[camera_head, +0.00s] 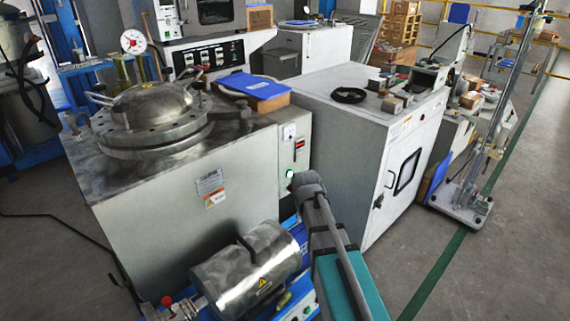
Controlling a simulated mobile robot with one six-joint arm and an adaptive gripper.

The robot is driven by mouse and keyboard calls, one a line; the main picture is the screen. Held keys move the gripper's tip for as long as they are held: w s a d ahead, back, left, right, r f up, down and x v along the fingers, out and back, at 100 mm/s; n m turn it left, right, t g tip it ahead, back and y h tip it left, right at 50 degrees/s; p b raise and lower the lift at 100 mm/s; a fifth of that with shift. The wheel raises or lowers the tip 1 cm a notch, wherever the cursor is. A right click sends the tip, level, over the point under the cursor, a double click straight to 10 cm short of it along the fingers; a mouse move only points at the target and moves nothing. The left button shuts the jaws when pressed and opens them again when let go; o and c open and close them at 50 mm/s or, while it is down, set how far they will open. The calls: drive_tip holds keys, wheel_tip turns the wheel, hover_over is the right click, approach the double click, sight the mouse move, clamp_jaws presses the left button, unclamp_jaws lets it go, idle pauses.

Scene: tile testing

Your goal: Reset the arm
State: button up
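My arm (345,275) reaches in from the bottom of the head view, with a teal section and dark grey parts. Its dark grey far end, which looks like my gripper (306,184), is right beside a lit green button (290,173) on the side panel of a steel machine. I cannot tell whether it touches the panel. The fingers cannot be made out, so open or shut does not show. I see nothing held.
The steel machine (150,225) with a domed lid (150,106) stands left. A white cabinet (365,125) stands right of my arm. A metal motor (250,270) is low in front. A stand (460,205) is farther right. Open floor (510,270) lies at lower right.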

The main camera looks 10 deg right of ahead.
drive_tip(key=s+r+m+g+y+p, duration=0.1)
drive_tip(key=s+r+m+g+p, duration=0.15)
drive_tip(key=s, duration=1.35)
wheel_tip(320, 180, up, 38)
drive_tip(key=p, duration=3.8)
drive_tip(key=shift+s+f+m, duration=0.2)
drive_tip(key=shift+s+m, duration=0.1)
drive_tip(key=shift+m, duration=0.15)
